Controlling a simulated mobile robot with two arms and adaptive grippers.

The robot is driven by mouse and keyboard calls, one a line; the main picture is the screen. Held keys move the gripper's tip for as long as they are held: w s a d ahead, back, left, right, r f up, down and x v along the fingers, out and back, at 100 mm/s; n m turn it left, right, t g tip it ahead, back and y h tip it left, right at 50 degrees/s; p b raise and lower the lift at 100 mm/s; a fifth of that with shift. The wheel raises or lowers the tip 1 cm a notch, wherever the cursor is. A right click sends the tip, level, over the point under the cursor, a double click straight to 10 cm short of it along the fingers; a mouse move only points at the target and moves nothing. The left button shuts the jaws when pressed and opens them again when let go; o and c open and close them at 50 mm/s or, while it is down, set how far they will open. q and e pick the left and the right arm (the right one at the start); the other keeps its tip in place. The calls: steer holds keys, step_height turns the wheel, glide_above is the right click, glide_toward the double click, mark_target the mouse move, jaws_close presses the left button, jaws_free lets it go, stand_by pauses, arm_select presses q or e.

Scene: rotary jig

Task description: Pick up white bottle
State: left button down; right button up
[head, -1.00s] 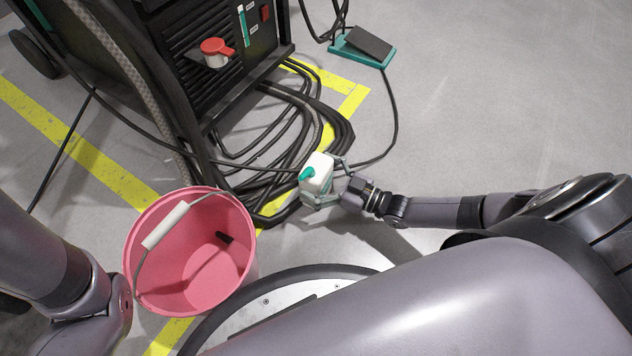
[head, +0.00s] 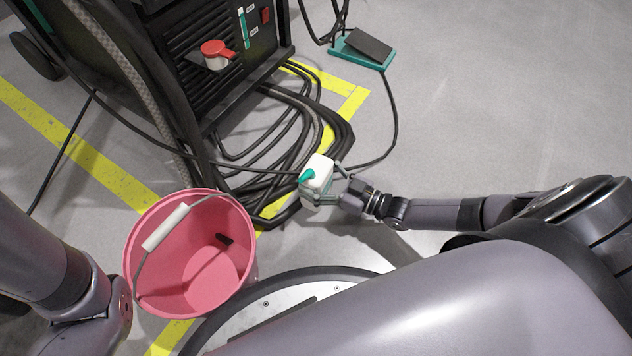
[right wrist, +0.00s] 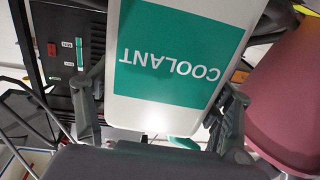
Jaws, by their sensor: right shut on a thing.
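The white bottle (head: 320,167) has a green nozzle and is seen from above in the head view, in front of the black cables. In the right wrist view the bottle (right wrist: 178,100) fills the middle, with a green label reading COOLANT, upside down. My right gripper (head: 325,183) reaches it from the right, with its fingers on either side of it. The gripper (right wrist: 165,118) is shut on the bottle. Whether the bottle's base touches the floor is hidden. My left arm shows at the left edge, but its gripper is out of view.
A pink bucket (head: 208,280) with a white-gripped handle stands left of the bottle, a dark object inside. A black machine (head: 195,75) with a red knob and coiled cables (head: 290,125) is behind. A green pedal (head: 362,50) lies at the back. The floor at right is clear.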

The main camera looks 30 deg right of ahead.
steer(key=c, duration=0.4)
steer(key=shift+w+r, duration=0.1)
steer(key=shift+c, duration=0.5)
